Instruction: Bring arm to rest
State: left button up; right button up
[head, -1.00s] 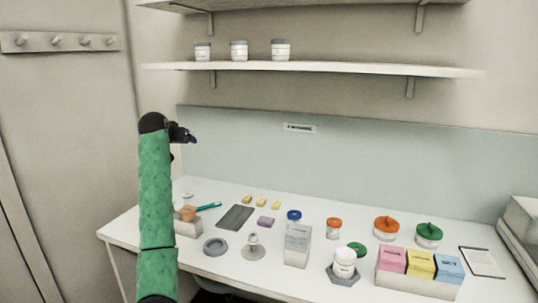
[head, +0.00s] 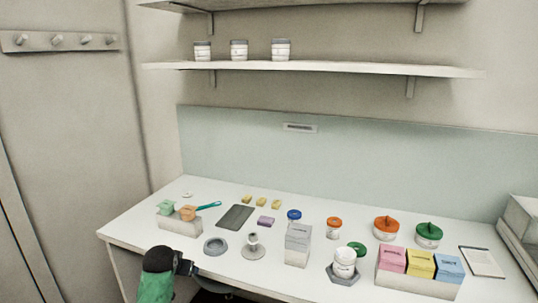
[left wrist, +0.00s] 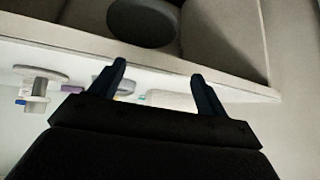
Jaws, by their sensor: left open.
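My left arm, with a green sleeve and black wrist, shows at the bottom left of the head view. Its left gripper (head: 190,269) is low, by the front edge of the white table (head: 140,232). In the left wrist view the two fingers of the gripper (left wrist: 157,82) stand apart with nothing between them. The table edge and a dark round seat (left wrist: 144,20) show beyond the fingers. My right gripper is in neither view.
A grey block with green and orange scoops (head: 180,227) stands at the table's left. A grey ring (head: 215,246), a small stand (head: 253,250) and a grey box (head: 298,247) are along the front. Jars (head: 239,51) stand on the shelf. The floor side at left is clear.

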pick_arm(q)
jog(key=s+d+f+g, duration=0.1)
jog(key=s+d+f, duration=0.1)
jog(key=s+f, duration=0.65)
jog(key=s+d+f+g, duration=0.1)
jog(key=s+f, duration=0.2)
jog(key=s, duration=1)
jog(key=s+d+f+g, duration=0.1)
jog(key=s+d, duration=0.1)
jog(key=s, duration=1)
jog(key=s+d+f+g, duration=0.1)
jog(key=s+d+g, duration=0.1)
jog(key=s, duration=1)
jog(key=s+d+f+g, duration=0.1)
jog(key=s+d+f, duration=0.1)
jog(key=f, duration=1.6)
jog(key=s+d+f+g, duration=0.1)
jog(key=s+d+f, duration=0.1)
jog(key=f, duration=1.6)
jog(key=shift+s+f+m+h, duration=0.25)
jog(key=shift+f+m+h, duration=0.15)
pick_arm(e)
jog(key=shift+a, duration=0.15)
pick_arm(q)
jog(key=shift+d, duration=0.1)
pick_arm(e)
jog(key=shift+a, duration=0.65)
